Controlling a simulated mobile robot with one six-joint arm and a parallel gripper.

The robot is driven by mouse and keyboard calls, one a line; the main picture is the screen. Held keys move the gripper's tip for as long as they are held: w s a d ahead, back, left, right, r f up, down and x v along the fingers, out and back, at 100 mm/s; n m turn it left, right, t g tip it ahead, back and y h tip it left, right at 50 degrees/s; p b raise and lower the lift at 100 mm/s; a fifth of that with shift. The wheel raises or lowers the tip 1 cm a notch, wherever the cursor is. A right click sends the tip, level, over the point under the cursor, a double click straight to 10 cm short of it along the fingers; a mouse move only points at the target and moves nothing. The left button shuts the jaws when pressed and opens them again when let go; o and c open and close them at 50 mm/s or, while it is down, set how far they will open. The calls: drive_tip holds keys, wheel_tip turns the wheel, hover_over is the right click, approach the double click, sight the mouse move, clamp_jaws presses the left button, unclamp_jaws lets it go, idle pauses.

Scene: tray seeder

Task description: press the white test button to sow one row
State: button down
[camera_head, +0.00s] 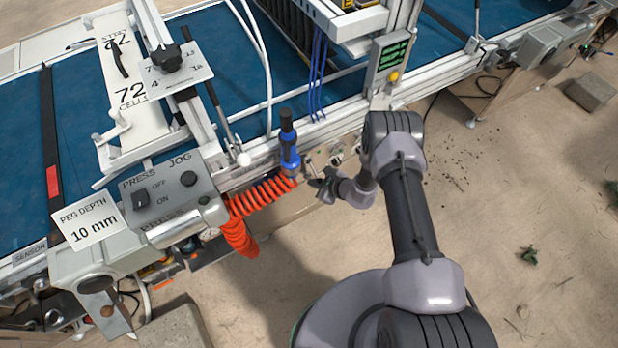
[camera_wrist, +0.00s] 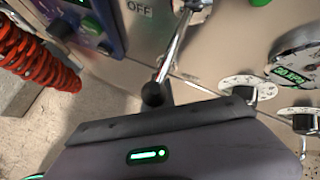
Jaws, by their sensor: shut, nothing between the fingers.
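I cannot make out a white test button for certain in either view. My gripper (camera_head: 320,186) is shut and empty, low in front of the machine's front rail, just right of the orange coiled hose (camera_head: 262,197). In the wrist view, the dark gripper body with a green light fills the bottom. A metal lever with a black ball (camera_wrist: 152,94) stands just beyond it, below a plate marked OFF (camera_wrist: 140,9). A blue box with green buttons (camera_wrist: 92,26) is at upper left. White dials with dark knobs (camera_wrist: 238,82) are at right.
A grey control box (camera_head: 172,196) with a switch and knobs stands left of my gripper. A display (camera_head: 388,60) with a yellow button (camera_head: 394,76) is above my arm. The blue belt (camera_head: 235,60) runs behind. The floor (camera_head: 520,210) at right is mostly open.

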drive_tip(key=shift+w+a+r, duration=0.35)
drive_tip(key=shift+w, duration=0.3)
drive_tip(key=shift+s, duration=0.1)
idle(0.3)
drive_tip(key=shift+s+d+p, duration=0.25)
drive_tip(key=shift+s+p, duration=0.15)
drive_tip(key=shift+s, duration=0.45)
drive_tip(key=s+d+p, duration=0.1)
drive_tip(key=s, duration=0.1)
drive_tip(key=s+d+p, duration=0.1)
drive_tip(key=s+d, duration=0.1)
drive_tip(key=shift+s+d+f, duration=0.15)
idle(0.6)
